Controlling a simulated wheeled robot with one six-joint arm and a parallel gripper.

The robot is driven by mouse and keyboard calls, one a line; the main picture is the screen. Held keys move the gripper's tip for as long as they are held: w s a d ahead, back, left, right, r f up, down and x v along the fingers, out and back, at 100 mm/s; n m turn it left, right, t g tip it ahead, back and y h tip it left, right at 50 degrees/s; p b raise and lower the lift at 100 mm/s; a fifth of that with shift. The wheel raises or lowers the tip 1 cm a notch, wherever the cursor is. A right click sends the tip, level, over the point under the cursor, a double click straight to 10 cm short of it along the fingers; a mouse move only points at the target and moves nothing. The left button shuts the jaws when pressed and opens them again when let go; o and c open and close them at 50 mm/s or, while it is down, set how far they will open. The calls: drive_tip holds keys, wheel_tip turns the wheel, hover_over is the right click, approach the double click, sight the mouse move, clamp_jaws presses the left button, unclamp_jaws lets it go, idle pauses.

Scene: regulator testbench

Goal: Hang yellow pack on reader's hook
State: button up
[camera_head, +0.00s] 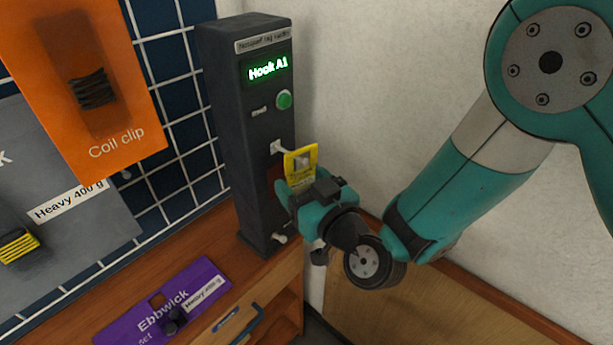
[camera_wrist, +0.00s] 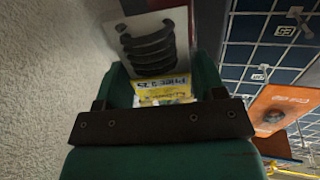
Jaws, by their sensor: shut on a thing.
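The yellow pack (camera_head: 300,165) is a small card with a pale window, held upright at the front of the dark reader. In the wrist view the yellow pack (camera_wrist: 162,90) shows between the jaws, its print upside down. My gripper (camera_head: 312,190) is shut on its lower part. The reader (camera_head: 262,170) is a tall dark box with a green lit display reading "Hook A1" and a green button. Its white hook (camera_head: 278,148) sits just to the left of the pack's top edge. Whether the pack is on the hook or only beside it, I cannot tell.
A purple pack (camera_head: 165,305) marked "Heavy 400 g" lies on the wooden counter. An orange "Coil clip" pack (camera_head: 88,90) and a grey pack (camera_head: 65,210) hang near at left, before a blue grid wall (camera_head: 180,85). The pale wall behind is bare.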

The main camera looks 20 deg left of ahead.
drive_tip(key=shift+w+a+p, duration=0.2)
drive_tip(key=shift+a+p, duration=0.3)
drive_tip(key=shift+p, duration=0.45)
drive_tip(key=shift+a+f+p, duration=0.15)
drive_tip(key=shift+f+p, duration=0.05)
drive_tip(key=shift+p, duration=0.15)
drive_tip(key=shift+w+a+f, duration=0.1)
drive_tip(key=shift+f, duration=0.05)
drive_tip(key=o, duration=1)
drive_tip(key=shift+f, duration=0.1)
